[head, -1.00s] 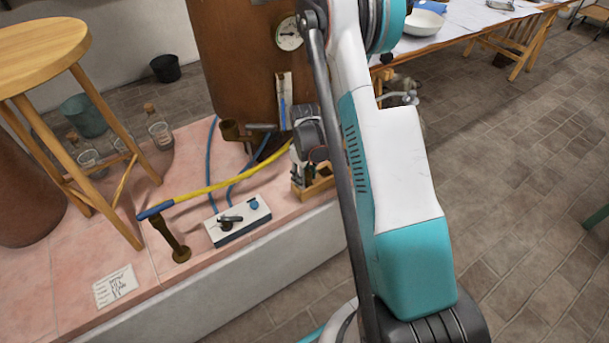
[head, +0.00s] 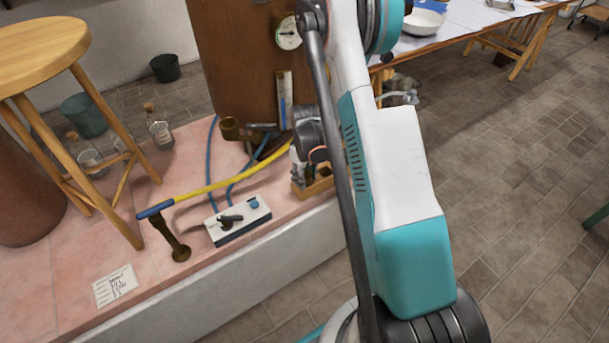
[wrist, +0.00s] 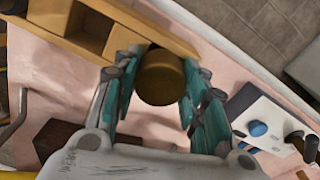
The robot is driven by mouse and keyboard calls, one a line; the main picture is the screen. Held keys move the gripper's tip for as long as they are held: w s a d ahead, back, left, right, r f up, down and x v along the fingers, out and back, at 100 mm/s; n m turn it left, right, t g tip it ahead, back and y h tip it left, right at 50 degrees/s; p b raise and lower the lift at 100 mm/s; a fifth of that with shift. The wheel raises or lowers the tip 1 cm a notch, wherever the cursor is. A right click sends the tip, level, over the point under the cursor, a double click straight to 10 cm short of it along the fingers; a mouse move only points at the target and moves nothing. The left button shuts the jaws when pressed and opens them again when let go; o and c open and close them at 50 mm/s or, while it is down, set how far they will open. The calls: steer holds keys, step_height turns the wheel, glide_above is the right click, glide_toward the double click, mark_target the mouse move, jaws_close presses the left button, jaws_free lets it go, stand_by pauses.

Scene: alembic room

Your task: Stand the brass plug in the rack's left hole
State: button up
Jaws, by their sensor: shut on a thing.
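The brass plug (wrist: 160,78) is between the teal fingers of my gripper (wrist: 160,84) in the wrist view. I see its round end, and the fingers are shut on it. The wooden rack (wrist: 165,33) lies just above it in that view, with square openings towards the upper left. The plug overlaps the rack's near edge in the picture; I cannot tell its height or whether it touches. In the head view the rack (head: 320,187) sits near the ledge's edge, partly hidden by my arm. The plug is not clear there.
A white control box (head: 238,219) with a black lever and blue knob stands left of the rack. A brown boiler (head: 235,60) rises behind. A stool (head: 42,45) stands at left.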

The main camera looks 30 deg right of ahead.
steer(key=shift+f, duration=0.1)
steer(key=o, duration=1.2)
steer(key=shift+o, duration=0.2)
steer(key=shift+r, duration=0.2)
steer(key=shift+r+p, duration=1.75)
steer(key=shift+r, duration=1.6)
